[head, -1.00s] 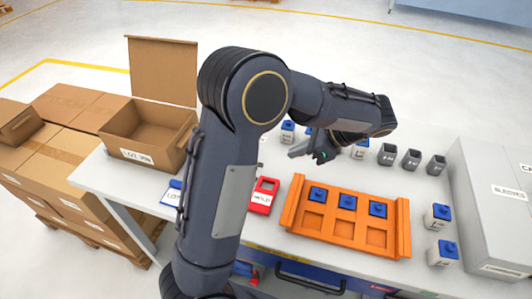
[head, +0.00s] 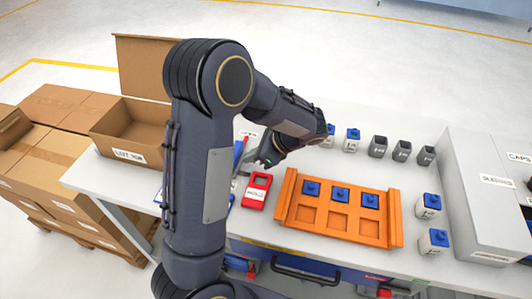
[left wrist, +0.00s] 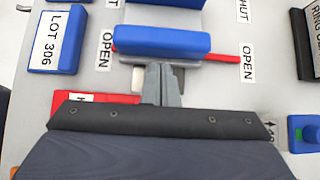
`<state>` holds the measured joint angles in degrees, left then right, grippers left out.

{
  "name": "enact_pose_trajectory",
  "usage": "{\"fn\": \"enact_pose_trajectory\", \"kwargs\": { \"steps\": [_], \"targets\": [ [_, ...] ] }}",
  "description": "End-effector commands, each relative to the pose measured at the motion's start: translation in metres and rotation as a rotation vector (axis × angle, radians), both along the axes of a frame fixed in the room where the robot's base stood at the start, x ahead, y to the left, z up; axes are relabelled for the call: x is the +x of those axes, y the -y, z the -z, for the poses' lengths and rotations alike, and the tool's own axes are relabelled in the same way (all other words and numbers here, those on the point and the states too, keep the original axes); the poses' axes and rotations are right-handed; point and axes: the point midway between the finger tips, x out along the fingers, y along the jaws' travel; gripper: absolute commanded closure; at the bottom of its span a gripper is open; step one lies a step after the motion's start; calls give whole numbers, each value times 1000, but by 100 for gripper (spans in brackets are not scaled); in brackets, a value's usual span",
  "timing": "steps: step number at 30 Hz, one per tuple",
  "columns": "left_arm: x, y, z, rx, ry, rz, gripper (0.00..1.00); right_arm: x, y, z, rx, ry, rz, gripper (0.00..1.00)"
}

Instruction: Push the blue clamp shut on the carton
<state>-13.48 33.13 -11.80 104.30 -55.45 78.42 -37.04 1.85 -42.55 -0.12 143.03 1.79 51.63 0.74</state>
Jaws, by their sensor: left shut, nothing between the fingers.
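In the left wrist view the blue clamp bar (left wrist: 162,41) lies across a grey plate, level with a red line and between two labels reading OPEN. A label reading SHUT stands farther off at the top right. Another blue piece (left wrist: 165,2) is cut off at the top edge. My left gripper (left wrist: 161,78) is shut and empty, its fingertips just short of the bar's near side; I cannot tell if they touch. In the head view my left gripper (head: 250,168) reaches down beside the red HOLD tray; my arm hides much of the clamp. A brown open carton (head: 140,131) stands at left.
The red HOLD tray (head: 257,190) is close by. An orange rack (head: 338,222) with blue-topped pieces stands to its right. Several grey cups (head: 401,151) and a grey SLEEVES box (head: 480,215) are farther right. A blue LOT 306 block (left wrist: 57,39) lies beside the plate.

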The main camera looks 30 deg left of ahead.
Motion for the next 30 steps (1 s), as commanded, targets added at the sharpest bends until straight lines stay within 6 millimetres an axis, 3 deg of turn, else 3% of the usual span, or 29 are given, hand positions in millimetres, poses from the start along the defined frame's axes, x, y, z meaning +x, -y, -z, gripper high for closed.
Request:
{"fn": "enact_pose_trajectory", "kwargs": {
  "steps": [17, 30],
  "targets": [
    [-5, -15, 0, 0, -1, -1, 100, 0, 0, -3, 0, 0, 0, 64],
    [-35, -107, -1, 0, -1, -3, 100, 0, 0, -12, 0, 0, 0, 64]
  ]
}}
